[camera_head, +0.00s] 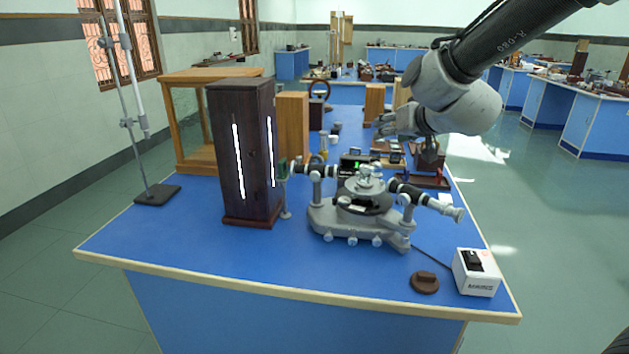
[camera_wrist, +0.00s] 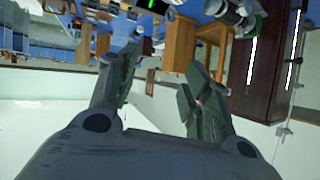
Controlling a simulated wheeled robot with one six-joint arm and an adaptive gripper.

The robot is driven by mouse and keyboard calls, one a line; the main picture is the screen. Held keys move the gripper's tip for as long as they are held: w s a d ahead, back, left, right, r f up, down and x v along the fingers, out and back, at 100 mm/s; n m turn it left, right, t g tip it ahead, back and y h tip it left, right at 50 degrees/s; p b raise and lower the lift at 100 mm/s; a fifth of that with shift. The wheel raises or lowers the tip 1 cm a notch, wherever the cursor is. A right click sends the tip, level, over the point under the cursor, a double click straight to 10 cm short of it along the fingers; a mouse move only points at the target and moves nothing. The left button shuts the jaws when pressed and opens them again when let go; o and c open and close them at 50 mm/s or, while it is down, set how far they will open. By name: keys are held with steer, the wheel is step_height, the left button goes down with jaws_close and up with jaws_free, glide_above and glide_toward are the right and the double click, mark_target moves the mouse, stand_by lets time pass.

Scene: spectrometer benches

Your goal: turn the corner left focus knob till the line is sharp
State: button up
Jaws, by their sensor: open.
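A grey spectrometer (camera_head: 358,215) stands on the blue bench, with a round central table and a dark telescope tube (camera_head: 415,193) pointing right. Several small light knobs (camera_head: 352,241) line its front base. I cannot tell which knob is the left focus knob. Behind it is a small dark box with a green display (camera_head: 357,166); no focused line can be read. My gripper (camera_head: 384,125) is in the air above and behind the spectrometer, apart from it. In the wrist view my gripper (camera_wrist: 157,75) is open, with nothing between its fingers. The spectrometer is partly cut off at that view's top.
A tall dark wooden lamp housing (camera_head: 256,150) with bright slits stands left of the spectrometer. A metal stand (camera_head: 155,193) is farther left. A white switch box (camera_head: 477,273) and brown round piece (camera_head: 425,281) lie front right. The bench's front left is clear.

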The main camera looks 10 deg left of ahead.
steer(key=w+a+f+t+h, duration=0.1)
steer(key=a+f, duration=0.2)
steer(key=a, duration=0.2)
steer(key=w+a+f+t, duration=0.1)
steer(key=a+f, duration=0.2)
steer(key=a, duration=0.3)
steer(key=t+h, duration=0.4)
steer(key=t, duration=0.1)
glide_toward(315, 177)
steer(key=w, duration=0.8)
steer(key=shift+w+a+r, duration=0.15)
steer(key=shift+w+a, duration=0.05)
steer(key=shift+w, duration=0.1)
steer(key=c, duration=1)
